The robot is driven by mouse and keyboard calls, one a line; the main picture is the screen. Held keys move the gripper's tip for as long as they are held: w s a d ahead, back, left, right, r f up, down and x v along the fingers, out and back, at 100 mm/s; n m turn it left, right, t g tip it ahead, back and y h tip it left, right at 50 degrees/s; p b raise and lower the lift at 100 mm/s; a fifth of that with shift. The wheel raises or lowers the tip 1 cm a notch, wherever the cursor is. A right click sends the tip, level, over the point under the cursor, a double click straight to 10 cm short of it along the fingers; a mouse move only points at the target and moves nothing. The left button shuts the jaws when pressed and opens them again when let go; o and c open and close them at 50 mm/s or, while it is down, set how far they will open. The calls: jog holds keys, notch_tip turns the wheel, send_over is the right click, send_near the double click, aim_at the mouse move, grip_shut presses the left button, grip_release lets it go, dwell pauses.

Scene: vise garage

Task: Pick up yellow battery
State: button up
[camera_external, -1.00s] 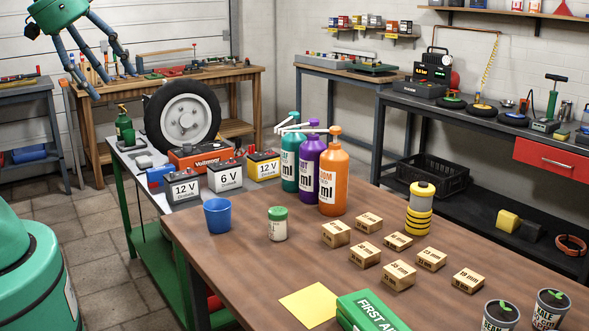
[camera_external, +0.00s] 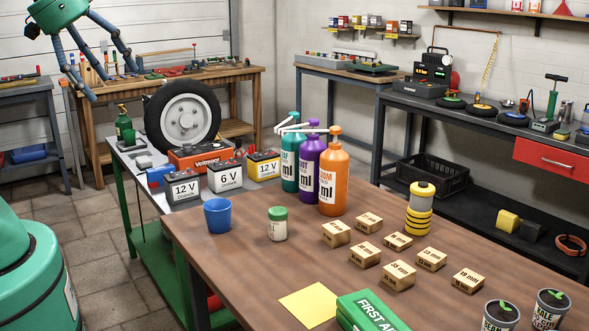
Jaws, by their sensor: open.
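The yellow battery (camera_external: 263,168) stands upright on the grey-topped green bench (camera_external: 130,172), with a dark top and a 12 V label. It is the rightmost in a row of three batteries. My gripper (camera_external: 112,84) is at the upper left, teal with long dark fingers spread open and empty. It is in the air, up and left of the batteries and well apart from them.
Tall bottles, including a teal one (camera_external: 290,170), stand close to the yellow battery's right. A blue cup (camera_external: 218,216) is in front on the brown table (camera_external: 240,262).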

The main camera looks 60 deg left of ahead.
jog(key=shift+o, duration=1)
jog(key=shift+r, duration=0.1)
